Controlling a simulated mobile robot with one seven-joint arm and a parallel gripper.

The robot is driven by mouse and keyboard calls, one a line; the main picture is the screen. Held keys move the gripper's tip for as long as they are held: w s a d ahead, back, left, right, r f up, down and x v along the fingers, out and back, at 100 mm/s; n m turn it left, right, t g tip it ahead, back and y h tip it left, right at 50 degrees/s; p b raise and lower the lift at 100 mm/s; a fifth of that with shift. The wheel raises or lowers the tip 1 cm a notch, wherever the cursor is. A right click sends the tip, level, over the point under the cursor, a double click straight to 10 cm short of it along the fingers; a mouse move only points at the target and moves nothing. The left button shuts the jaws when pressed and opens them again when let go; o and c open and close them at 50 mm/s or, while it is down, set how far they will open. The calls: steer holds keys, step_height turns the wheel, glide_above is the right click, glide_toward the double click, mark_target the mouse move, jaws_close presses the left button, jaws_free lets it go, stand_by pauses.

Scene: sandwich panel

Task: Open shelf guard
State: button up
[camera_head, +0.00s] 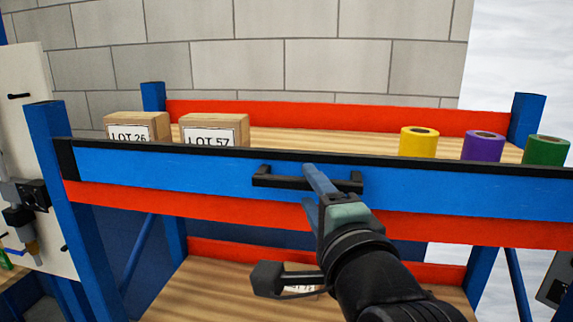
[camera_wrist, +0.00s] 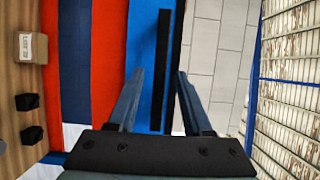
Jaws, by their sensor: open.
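The blue shelf guard (camera_head: 430,185) with a black top edge spans the front of the upper shelf, upright, above a red beam. It also shows in the wrist view (camera_wrist: 141,50). Its black bar handle (camera_head: 283,182) is at the middle of the guard, and in the wrist view the handle (camera_wrist: 161,60) runs between my two fingers. My gripper (camera_head: 318,180) is open at the handle, its fingers overlapping the handle's right half in the head view. In the wrist view my gripper (camera_wrist: 160,80) straddles the handle's line; I cannot tell whether the fingers touch it.
Behind the guard on the wooden shelf stand two boxes, LOT 26 (camera_head: 137,127) and LOT 57 (camera_head: 214,131), and yellow (camera_head: 418,143), purple (camera_head: 483,147) and green (camera_head: 546,151) rolls. Blue posts (camera_head: 62,160) frame the rack. A lower wooden shelf (camera_head: 200,290) lies below.

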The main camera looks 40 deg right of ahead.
steer(key=shift+p+x, duration=0.4)
steer(key=shift+x, duration=1.05)
jaws_close()
stand_by(0.4)
